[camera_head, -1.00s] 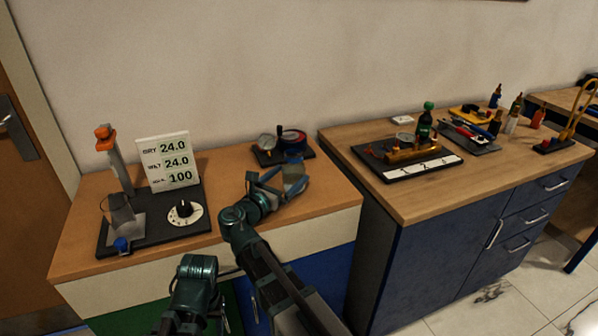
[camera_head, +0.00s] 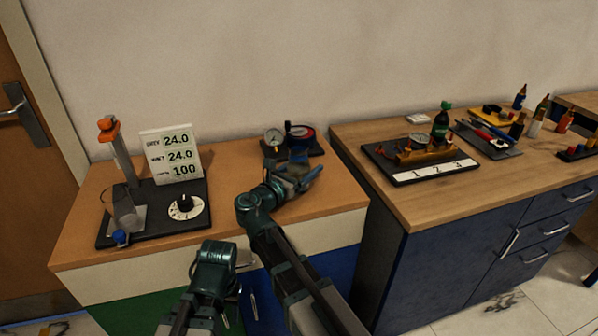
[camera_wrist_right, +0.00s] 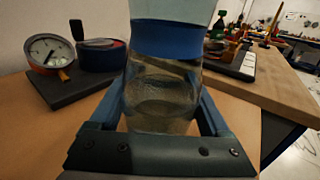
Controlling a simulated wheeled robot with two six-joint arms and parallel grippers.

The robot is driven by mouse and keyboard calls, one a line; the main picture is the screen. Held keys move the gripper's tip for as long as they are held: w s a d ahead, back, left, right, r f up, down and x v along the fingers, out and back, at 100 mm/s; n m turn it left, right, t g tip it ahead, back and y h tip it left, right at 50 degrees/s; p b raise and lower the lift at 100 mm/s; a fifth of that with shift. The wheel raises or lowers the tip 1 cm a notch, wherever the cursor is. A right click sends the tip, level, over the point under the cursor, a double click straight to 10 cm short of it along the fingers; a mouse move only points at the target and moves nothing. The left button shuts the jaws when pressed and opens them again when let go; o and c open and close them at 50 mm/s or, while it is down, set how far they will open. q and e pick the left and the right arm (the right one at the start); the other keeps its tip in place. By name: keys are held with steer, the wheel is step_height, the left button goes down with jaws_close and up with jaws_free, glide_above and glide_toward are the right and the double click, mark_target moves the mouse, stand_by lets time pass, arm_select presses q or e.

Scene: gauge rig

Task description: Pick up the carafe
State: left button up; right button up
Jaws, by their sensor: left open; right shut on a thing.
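The carafe, clear glass with a blue band and a pale upper part, fills the middle of the right wrist view (camera_wrist_right: 163,95). Its top is cut off there. My right gripper (camera_wrist_right: 160,120) has its blue fingers on both sides of the glass and is shut on it. In the head view, the right gripper (camera_head: 292,182) is over the right part of the brown-topped cabinet and largely covers the carafe. I cannot tell whether the carafe's base touches the top. My left gripper (camera_head: 214,262) is low in front of the cabinet, open, its fingers hard to make out.
A stand with an orange top (camera_head: 108,130) and a readout panel (camera_head: 172,155) are at left. The second bench (camera_head: 460,200) holds tools and bottles.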

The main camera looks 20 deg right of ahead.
jaws_close()
arm_select(q)
steer(key=shift+r, duration=0.25)
arm_select(e)
steer(key=shift+r, duration=0.3)
